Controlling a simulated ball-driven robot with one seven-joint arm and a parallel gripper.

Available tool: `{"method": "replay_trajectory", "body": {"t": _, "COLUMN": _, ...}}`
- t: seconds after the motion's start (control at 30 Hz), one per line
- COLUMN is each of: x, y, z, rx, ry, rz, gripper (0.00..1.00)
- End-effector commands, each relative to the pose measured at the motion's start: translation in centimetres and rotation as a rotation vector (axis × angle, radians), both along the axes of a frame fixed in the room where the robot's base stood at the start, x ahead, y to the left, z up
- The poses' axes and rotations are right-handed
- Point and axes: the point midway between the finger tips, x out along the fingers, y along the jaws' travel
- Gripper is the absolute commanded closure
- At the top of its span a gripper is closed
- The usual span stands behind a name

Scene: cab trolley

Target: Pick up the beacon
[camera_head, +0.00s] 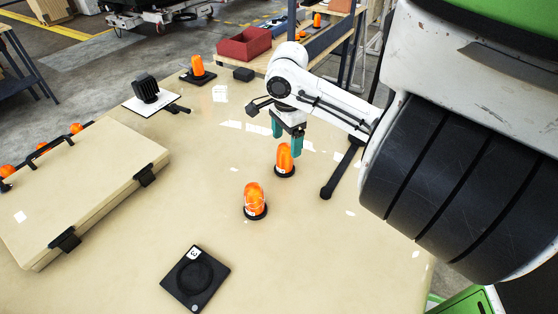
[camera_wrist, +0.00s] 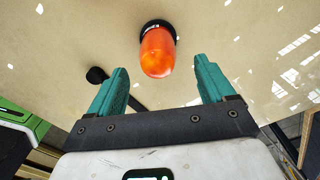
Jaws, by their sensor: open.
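An orange beacon with a black base (camera_head: 284,157) stands upright on the tan table, just below my gripper (camera_head: 287,136). A second orange beacon (camera_head: 255,200) stands nearer the camera, to its left. In the wrist view one orange beacon (camera_wrist: 157,52) shows between and beyond the teal fingers of my gripper (camera_wrist: 161,66); it seems to be the one closest to my gripper. The fingers are apart with nothing held. Another orange beacon (camera_head: 197,66) stands on a black plate at the table's far side.
A black square plate marked 3 (camera_head: 195,280) lies at the front of the table. A large tan case (camera_head: 85,190) fills the left, with more orange tops behind it. A black finned device (camera_head: 146,88) sits on a white plate. A red bin (camera_head: 244,44) stands on a bench behind.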

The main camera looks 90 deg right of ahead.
Motion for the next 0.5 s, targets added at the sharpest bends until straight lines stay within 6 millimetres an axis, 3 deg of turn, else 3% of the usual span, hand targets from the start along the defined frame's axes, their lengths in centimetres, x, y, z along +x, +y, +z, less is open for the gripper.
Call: {"method": "replay_trajectory", "body": {"t": 0.5, "x": 0.3, "y": 0.5, "z": -5.6, "rx": 0.002, "ry": 0.003, "rz": 0.0, "gripper": 0.18}}
